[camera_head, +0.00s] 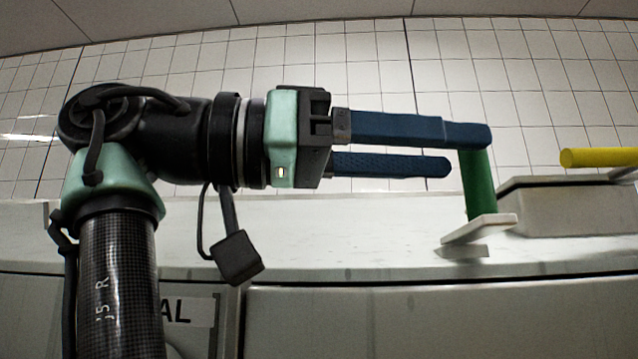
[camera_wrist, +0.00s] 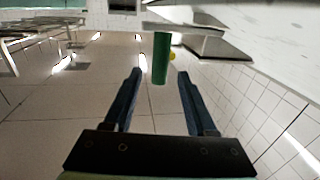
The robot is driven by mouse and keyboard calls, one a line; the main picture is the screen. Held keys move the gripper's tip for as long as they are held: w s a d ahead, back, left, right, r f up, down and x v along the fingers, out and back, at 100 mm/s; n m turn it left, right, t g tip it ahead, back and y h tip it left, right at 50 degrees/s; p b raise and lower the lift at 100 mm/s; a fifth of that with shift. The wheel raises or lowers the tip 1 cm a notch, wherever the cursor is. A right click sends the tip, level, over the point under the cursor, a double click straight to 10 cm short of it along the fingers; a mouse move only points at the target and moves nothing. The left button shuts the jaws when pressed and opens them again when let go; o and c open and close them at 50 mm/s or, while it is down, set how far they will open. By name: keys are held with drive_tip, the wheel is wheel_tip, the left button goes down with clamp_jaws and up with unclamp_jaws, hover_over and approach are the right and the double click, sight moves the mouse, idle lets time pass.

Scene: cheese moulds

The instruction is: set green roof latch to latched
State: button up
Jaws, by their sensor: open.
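The green roof latch is a green cylindrical handle (camera_head: 477,186) standing up from a pale flat lever plate (camera_head: 480,229) in the head view. In the wrist view the green handle (camera_wrist: 161,57) is upright, roughly centred between the fingertips and seemingly just beyond them. My gripper (camera_head: 468,151) has two blue fingers and is open, with nothing held. In the head view the upper finger's tip overlaps the handle's top, and the lower finger's tip ends just left of it. Contact cannot be told. The wrist view shows both fingers spread (camera_wrist: 160,75).
A long pale surface (camera_head: 350,235) runs below my gripper. A tiled wall stands behind.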

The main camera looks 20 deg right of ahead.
drive_tip(key=v, duration=0.6)
drive_tip(key=shift+a+b, duration=0.25)
drive_tip(key=shift+b, duration=0.05)
